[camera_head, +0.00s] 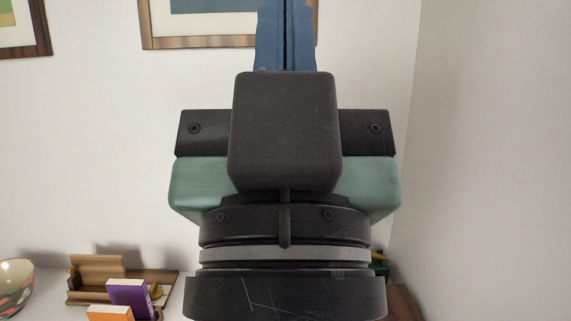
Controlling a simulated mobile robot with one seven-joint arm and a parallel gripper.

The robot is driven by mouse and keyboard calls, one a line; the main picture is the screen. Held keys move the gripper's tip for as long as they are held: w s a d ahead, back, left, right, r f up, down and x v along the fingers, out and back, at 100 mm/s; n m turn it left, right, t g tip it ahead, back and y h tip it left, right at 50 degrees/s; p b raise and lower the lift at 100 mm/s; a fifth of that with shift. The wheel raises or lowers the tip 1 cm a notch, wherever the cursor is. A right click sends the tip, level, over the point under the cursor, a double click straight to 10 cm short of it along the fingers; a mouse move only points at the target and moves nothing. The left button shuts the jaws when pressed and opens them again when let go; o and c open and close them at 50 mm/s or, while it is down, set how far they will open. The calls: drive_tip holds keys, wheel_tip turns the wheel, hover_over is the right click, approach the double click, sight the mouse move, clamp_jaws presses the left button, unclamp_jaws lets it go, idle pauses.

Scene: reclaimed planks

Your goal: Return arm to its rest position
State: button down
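My gripper (287,12) rises through the middle of the head camera view and points up, close to the camera. Its two blue fingers lie side by side with only a thin dark seam between them, so it looks shut. Nothing shows between the fingers. Their far ends reach the top edge of the picture. The dark and green gripper body and the wrist below it fill the centre and hide what lies behind.
At the lower left are a patterned bowl (14,287), a wooden organiser (97,270), a purple box (130,297) and an orange box (108,313) on a white surface. A green object (381,266) is partly hidden behind my wrist. Framed pictures hang behind; a wall stands at right.

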wheel_tip(320, 180, up, 15)
drive_tip(key=p, duration=1.3)
drive_tip(key=shift+r, duration=0.2)
